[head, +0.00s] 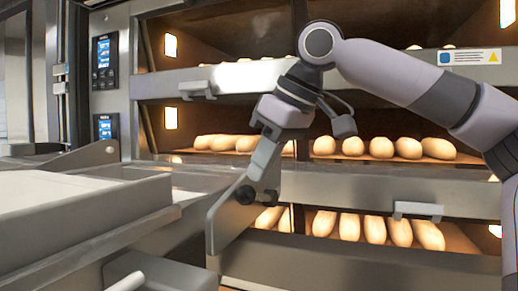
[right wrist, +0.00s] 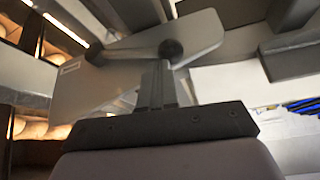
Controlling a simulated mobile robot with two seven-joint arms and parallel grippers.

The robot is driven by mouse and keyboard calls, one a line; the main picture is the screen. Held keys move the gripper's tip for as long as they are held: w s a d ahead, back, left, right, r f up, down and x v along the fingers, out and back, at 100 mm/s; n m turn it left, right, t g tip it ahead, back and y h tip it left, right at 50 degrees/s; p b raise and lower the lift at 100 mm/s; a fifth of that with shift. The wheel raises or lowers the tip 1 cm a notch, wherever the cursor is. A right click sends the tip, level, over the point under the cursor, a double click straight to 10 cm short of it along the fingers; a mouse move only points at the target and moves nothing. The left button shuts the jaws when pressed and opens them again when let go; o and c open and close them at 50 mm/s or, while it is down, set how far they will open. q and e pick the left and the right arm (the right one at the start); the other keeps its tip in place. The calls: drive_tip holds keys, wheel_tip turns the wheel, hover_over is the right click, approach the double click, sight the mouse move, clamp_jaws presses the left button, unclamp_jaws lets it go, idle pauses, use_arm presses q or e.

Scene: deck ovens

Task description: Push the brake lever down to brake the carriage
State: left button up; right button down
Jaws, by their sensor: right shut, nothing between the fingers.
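My right gripper (head: 263,184) reaches down from the upper right in the head view, shut and empty. Its tips are close to a dark round knob (head: 244,195) on a grey metal side plate (head: 226,222) of the carriage. In the right wrist view, the shut fingers (right wrist: 157,70) point at the plate (right wrist: 82,92). The brake lever (right wrist: 130,47) shows there as a grey rod, roughly level, between a small dark end and a larger dark knob (right wrist: 171,50). The fingertips are just below that knob; I cannot tell whether they touch it. My left gripper is not in view.
The carriage's long grey bed (head: 80,215) fills the left. Deck ovens with loaves (head: 380,148) stand behind, with an oven door handle (head: 418,209) at right. Control panels (head: 104,62) are on the oven's left post. A light rod (head: 125,283) shows at the bottom edge.

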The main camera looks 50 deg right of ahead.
drive_tip(key=shift+s+a+f+n+t+h, duration=0.2)
drive_tip(key=shift+a+f+n+t+h, duration=0.25)
drive_tip(key=shift+h, duration=0.45)
drive_tip(key=shift+f, duration=0.1)
drive_tip(key=w+d+v, duration=0.1)
drive_tip(key=d+v, duration=0.2)
drive_tip(key=v, duration=1)
drive_tip(key=shift+s+r, duration=0.15)
drive_tip(key=shift+r, duration=0.5)
